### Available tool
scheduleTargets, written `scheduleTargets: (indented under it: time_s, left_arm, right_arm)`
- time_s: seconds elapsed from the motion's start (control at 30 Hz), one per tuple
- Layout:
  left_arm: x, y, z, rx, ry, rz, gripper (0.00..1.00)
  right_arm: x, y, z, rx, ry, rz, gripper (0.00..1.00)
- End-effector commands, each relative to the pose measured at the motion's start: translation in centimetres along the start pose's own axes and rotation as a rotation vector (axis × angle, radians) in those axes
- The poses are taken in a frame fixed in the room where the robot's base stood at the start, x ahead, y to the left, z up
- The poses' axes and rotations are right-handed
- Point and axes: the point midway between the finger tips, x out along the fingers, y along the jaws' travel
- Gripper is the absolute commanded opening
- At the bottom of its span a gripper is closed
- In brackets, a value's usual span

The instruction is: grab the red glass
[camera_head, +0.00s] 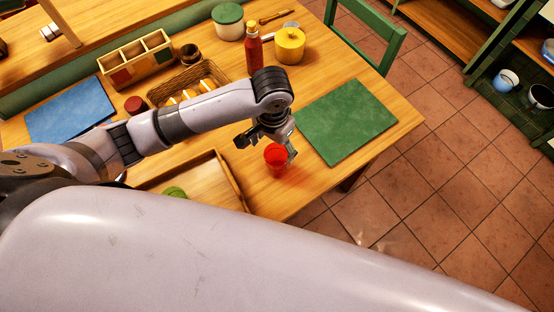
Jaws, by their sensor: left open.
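A small red glass (276,158) stands on the wooden table, near its front edge and left of the green mat. My left gripper (268,146) is at the glass, with its fingers pointing down. One finger shows left of the glass and the other at its right side. The jaws are open, and I cannot tell whether they touch the glass. My right gripper does not show.
The green mat (346,120) lies right of the gripper. A wooden tray (236,181) stands left of the glass. A red bottle (254,50), a yellow pot (290,45) and a basket (163,88) with food stand behind. A green chair (381,21) stands at the far side.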

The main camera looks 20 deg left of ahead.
Motion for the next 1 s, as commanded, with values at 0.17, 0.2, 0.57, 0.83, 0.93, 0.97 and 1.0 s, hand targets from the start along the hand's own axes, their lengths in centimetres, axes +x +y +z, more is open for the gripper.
scheduleTargets:
  time_s: [0.17,0.2,0.57,0.83,0.93,0.97,1.0]
  left_arm:
    - [3.4,0.0,0.0,-0.002,-0.003,-0.001,0.76]
    - [3.9,0.0,0.0,-0.001,-0.002,-0.001,0.76]
    - [7.0,0.4,-0.4,-0.001,-0.002,-0.001,0.76]
    - [10.0,0.4,-0.5,0.001,0.001,-0.001,0.76]
    - [10.2,0.4,-0.5,0.001,0.002,-0.001,0.76]
    - [10.1,0.4,-0.5,0.001,0.002,-0.001,0.76]
    - [10.1,0.4,-0.5,0.001,0.002,-0.001,0.76]
  right_arm:
    - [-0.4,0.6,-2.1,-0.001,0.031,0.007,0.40]
    - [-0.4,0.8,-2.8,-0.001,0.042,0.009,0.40]
    - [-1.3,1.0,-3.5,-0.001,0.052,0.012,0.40]
    - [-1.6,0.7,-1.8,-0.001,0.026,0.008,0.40]
    - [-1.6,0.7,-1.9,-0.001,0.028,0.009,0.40]
    - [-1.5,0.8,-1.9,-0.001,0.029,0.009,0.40]
    - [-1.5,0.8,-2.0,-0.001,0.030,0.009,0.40]
